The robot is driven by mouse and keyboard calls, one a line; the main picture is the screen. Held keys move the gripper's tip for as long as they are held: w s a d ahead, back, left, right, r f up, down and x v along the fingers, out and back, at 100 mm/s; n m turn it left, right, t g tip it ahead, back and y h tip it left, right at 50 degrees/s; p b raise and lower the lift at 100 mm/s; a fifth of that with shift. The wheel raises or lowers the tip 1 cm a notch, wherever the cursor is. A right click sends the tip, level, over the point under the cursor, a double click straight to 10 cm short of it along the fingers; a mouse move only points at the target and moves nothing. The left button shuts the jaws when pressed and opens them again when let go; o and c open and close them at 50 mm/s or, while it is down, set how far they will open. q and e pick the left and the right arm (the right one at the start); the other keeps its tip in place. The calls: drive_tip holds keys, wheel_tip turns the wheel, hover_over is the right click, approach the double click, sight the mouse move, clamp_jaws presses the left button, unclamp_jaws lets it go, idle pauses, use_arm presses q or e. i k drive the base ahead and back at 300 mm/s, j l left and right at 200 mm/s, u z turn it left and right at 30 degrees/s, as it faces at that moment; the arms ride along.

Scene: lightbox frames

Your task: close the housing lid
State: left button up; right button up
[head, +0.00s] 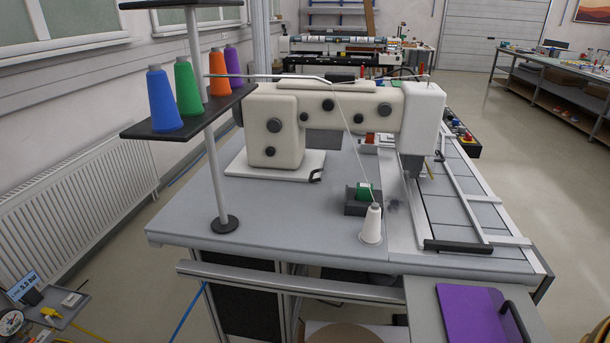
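A purple flat panel (472,314) with a black bar handle (515,325) lies at the bottom right, on a grey surface in front of the sewing table. It looks like a lid, but the lower edge of the picture cuts it off, and I cannot tell whether it is open or shut. A cream sewing machine (325,118) stands on the grey table behind it. No other part is clearly a housing lid. Neither of my grippers is in view.
A thread stand (212,170) holds several coloured cones at the left. A white cone (371,226) and a small dark holder with a green piece (363,190) stand on the grey table (290,225). A rail (290,285) runs along its front.

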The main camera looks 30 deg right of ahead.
sight(311, 180)
drive_tip(key=i+j+z, duration=0.25)
drive_tip(key=i+j, duration=0.2)
drive_tip(key=i+j+z, duration=0.2)
drive_tip(key=i+j, duration=0.2)
drive_tip(key=j, duration=0.25)
drive_tip(key=z, duration=1.4)
